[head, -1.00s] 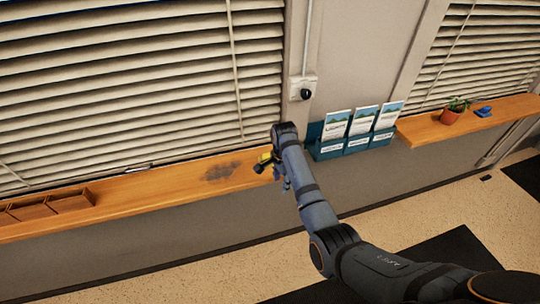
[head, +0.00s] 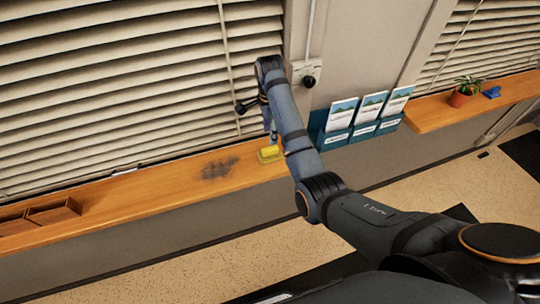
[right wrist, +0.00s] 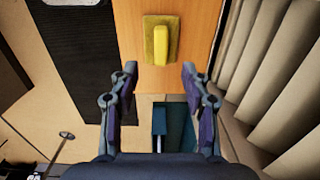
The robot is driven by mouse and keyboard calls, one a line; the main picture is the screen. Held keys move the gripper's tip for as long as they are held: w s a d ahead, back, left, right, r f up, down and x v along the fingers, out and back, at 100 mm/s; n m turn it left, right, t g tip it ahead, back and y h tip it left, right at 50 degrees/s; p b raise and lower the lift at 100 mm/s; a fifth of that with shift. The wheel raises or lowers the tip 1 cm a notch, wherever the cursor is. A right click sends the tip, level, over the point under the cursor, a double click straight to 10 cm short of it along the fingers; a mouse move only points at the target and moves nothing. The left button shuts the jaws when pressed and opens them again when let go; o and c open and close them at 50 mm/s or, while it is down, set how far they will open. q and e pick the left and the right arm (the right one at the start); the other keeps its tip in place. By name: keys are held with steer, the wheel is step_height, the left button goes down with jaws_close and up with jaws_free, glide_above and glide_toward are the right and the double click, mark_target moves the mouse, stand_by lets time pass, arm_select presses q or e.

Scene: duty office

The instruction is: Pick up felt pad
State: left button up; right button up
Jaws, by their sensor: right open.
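The felt pad (head: 270,154) is a small yellow block on a flatter, duller yellow base, lying at the right end of the wooden ledge. It shows whole in the right wrist view (right wrist: 161,42), ahead of the fingertips. My right gripper (head: 273,137) hangs above the pad in the head view, partly hidden by its own arm. In the right wrist view the gripper (right wrist: 159,72) has its fingers spread apart with nothing between them. My left gripper is not in view.
A dark smudge (head: 220,168) marks the wooden ledge (head: 150,188) left of the pad. Blinds (head: 110,80) rise behind it. A teal leaflet rack (head: 335,140) hangs to the right. A potted plant (head: 462,95) and a blue object (head: 491,92) stand on the far ledge.

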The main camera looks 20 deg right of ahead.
mark_target(270, 148)
steer(key=f, duration=0.3)
steer(key=shift+w+f+p, duration=0.2)
steer(key=shift+w+p, duration=0.05)
steer(key=shift+p, duration=0.15)
steer(key=shift+w+f, duration=0.3)
steer(key=shift+f, duration=0.2)
steer(key=f+p, duration=0.1)
steer(key=s+f+p, duration=0.1)
steer(key=p, duration=0.1)
steer(key=shift+f, duration=0.1)
step_height(270, 148, down, 2)
steer(key=shift+f, duration=0.25)
steer(key=shift+w, duration=0.1)
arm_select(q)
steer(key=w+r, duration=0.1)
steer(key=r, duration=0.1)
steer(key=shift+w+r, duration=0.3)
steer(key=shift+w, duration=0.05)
arm_select(e)
jaws_close()
